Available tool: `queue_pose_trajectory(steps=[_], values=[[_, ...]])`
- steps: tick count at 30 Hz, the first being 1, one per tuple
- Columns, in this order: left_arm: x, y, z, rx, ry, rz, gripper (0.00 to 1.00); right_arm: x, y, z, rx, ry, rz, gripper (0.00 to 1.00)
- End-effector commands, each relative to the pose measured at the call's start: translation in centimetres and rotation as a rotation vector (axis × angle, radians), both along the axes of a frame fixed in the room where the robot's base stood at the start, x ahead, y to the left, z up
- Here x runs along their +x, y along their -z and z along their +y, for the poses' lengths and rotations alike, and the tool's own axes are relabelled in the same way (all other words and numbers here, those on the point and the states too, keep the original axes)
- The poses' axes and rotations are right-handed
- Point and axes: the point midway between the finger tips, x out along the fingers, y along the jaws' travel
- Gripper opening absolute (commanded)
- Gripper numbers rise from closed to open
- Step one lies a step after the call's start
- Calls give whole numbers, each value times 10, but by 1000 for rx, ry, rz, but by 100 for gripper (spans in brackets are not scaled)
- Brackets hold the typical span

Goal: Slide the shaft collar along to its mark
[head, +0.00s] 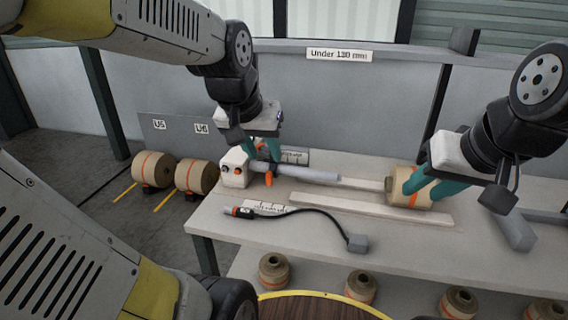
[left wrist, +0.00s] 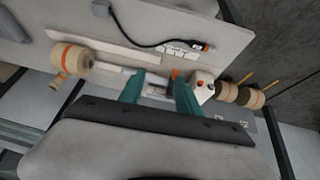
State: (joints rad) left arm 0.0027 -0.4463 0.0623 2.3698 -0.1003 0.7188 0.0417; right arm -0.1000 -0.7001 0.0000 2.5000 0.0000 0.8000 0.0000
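A grey shaft (head: 310,174) sticks out to the right from a white block (head: 234,168) on the bench. An orange part (head: 268,179), apparently on the shaft collar, shows close to the block; it also shows in the left wrist view (left wrist: 174,74). The collar body is mostly hidden by my fingers. My left gripper (head: 262,151) is over the shaft's block end. Its teal fingers (left wrist: 158,92) are apart, with the orange part near the right finger in the left wrist view. My right gripper (head: 428,186) has its fingers apart, overlapping a kraft roll in the head view. I see no clear collar mark.
The kraft roll (head: 402,196) is at the shaft's right side. A pale bar (head: 370,208) and a black-cabled tool (head: 300,212) lie in front. A printed scale card (head: 272,205) lies beside the tool. Two rolls (head: 196,176) stand left of the bench; several more are below.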

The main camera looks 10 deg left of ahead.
Motion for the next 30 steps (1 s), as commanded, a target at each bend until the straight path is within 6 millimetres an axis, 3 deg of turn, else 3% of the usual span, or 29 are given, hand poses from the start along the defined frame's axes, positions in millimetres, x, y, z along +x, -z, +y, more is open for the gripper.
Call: queue_pose_trajectory(steps=[3,9,15,19,26,30], values=[[53,18,15,48,-15,40,40,0,0,0,0,0,0,36],[135,67,37,86,-20,82,40,0,0,0,0,0,0,36],[194,123,54,77,-15,107,40,0,0,0,0,0,0,36],[213,145,60,67,-15,112,40,0,0,0,0,0,0,36],[224,166,61,64,-13,114,40,0,0,0,0,0,0,36],[232,187,61,63,-12,116,40,0,0,0,0,0,0,36]])
